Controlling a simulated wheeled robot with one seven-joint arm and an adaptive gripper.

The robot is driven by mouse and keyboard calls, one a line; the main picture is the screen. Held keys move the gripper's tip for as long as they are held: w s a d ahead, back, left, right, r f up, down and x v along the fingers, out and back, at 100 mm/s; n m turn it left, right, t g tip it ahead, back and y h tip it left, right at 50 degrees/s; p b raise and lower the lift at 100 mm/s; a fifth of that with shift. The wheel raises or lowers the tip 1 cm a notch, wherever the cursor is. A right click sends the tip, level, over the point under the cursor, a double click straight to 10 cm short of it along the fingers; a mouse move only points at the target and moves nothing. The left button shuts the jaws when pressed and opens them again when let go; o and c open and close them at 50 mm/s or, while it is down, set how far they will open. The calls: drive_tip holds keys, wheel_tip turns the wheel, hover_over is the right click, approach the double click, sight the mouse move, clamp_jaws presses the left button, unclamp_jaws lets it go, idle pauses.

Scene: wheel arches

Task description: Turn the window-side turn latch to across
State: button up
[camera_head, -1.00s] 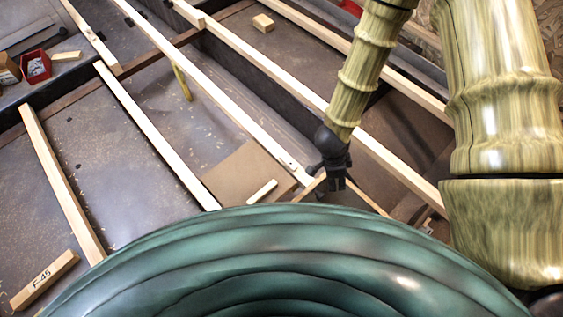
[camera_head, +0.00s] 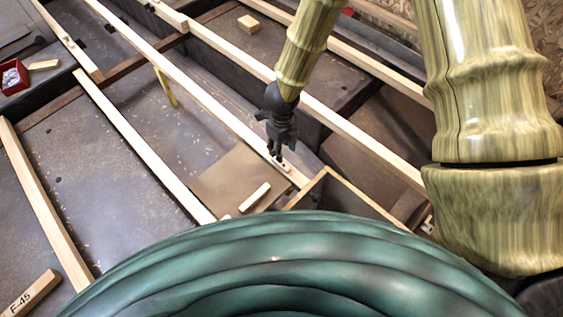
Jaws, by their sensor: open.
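My gripper (camera_head: 277,150), black and open, points down at the near end of a pale wooden batten (camera_head: 215,102). A small light turn latch (camera_head: 284,166) with dark spots lies on that batten end, just below the fingertips. The fingers overlap it in the picture, and I cannot tell whether they touch it. Its exact angle is too small to read. I cannot tell from the picture which latch is the window-side one.
An open wooden-edged box (camera_head: 322,178) stands right of the latch. A brown board (camera_head: 225,180) and a loose wood strip (camera_head: 254,197) lie to its left.

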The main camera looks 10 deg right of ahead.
sight(282, 163)
drive_tip(key=shift+f+b, duration=1.45)
drive_tip(key=shift+f, duration=2.85)
clamp_jaws()
